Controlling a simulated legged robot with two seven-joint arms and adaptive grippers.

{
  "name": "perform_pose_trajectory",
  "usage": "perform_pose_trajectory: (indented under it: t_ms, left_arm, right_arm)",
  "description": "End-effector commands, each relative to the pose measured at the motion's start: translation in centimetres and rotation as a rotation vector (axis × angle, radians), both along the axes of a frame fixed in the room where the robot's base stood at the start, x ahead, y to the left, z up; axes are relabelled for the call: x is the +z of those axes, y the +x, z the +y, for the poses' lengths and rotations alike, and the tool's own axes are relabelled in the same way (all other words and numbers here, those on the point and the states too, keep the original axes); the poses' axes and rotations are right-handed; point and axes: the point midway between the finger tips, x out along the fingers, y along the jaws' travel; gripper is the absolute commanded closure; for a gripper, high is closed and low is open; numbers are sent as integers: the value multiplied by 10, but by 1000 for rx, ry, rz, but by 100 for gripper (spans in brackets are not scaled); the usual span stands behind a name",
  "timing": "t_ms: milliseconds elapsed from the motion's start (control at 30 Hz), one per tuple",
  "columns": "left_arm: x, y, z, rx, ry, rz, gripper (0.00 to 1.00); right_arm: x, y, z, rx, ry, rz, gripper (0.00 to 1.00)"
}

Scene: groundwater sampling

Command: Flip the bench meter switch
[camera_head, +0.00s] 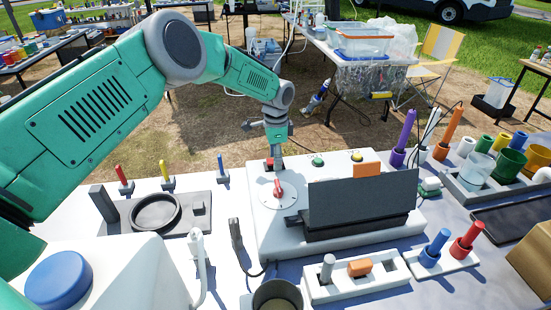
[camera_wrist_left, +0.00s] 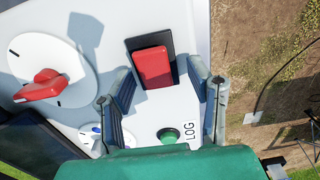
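The bench meter (camera_head: 285,232) is a white box on the table, with a dark upright panel on its front. Its switch is a red rocker (camera_wrist_left: 152,67) in a black surround in the left wrist view; in the head view a bit of red (camera_head: 268,163) shows at the meter's back left edge, partly hidden by my gripper. My left gripper (camera_head: 276,153) points down over that corner. In the left wrist view its fingers (camera_wrist_left: 158,80) are spread apart, with the rocker showing between and just beyond the tips. Contact cannot be told. My right gripper is not in view.
A red dial knob (camera_wrist_left: 42,86) and a green button (camera_wrist_left: 168,135) marked LOG are close to the switch. An orange block (camera_head: 367,170) sits by the dark panel. Probes and a white holder (camera_head: 330,289) crowd the front; coloured cups stand right.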

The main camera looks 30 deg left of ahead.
Motion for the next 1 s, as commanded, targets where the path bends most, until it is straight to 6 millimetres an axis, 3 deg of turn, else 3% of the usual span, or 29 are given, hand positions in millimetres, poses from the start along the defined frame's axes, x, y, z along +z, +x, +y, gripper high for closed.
perform_pose_trajectory:
  t_ms: [267,700,1000]
  left_arm:
    - [13,-1,1,0,0,1,53]
    - [98,4,0,-1,1,1,53]
    - [117,4,-1,-1,0,4,53]
  right_arm:
    - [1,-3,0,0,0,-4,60]
    - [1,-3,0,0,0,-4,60]
    - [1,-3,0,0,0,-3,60]
